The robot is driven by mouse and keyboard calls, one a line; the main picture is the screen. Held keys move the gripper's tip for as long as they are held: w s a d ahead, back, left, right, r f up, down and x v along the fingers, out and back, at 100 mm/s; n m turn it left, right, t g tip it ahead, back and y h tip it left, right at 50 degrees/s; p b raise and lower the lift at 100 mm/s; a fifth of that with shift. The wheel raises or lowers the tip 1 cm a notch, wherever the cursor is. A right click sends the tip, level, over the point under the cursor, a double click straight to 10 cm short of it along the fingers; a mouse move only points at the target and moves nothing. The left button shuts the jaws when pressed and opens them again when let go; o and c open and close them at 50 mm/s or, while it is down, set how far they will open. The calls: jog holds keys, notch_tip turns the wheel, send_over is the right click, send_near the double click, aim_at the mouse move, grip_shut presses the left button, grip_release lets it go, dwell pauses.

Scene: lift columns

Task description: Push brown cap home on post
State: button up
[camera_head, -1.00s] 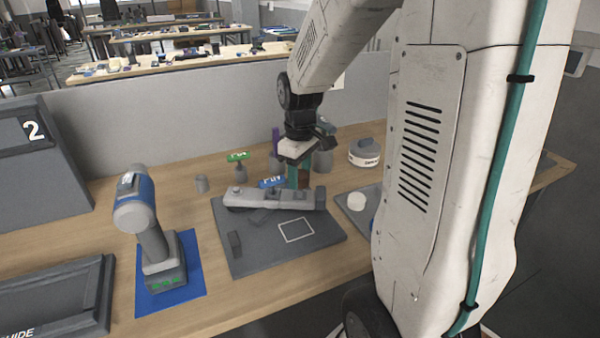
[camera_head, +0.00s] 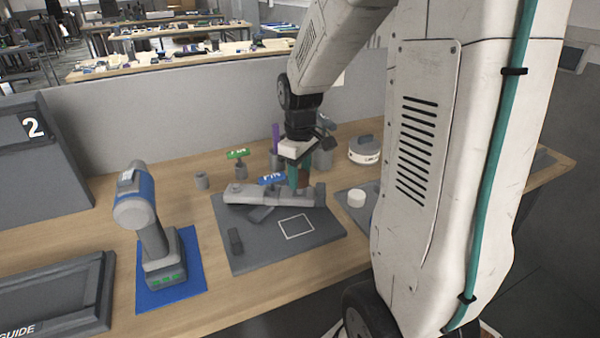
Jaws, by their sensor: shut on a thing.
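My gripper (camera_head: 299,187) points down at the right part of a grey arm-shaped fixture (camera_head: 266,197), which lies on a dark grey plate (camera_head: 325,235). Its teal fingers are shut, with their tips at the fixture's top. The brown cap is not clearly visible now; the fingers cover the spot where brown showed between them earlier. I cannot make out the post under the fingers, or whether the cap touches it. A blue label (camera_head: 271,179) stands just left of the fingers, behind the fixture.
A blue and grey drill (camera_head: 143,215) stands on a blue mat (camera_head: 190,285) at left. A grey partition (camera_head: 180,130) closes the back.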

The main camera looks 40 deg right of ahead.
jog(key=o, duration=1.5)
jog(key=shift+r, duration=0.1)
jog(key=shift+r, duration=0.75)
jog(key=shift+r, duration=0.15)
jog(key=shift+r, duration=2.5)
grip_shut()
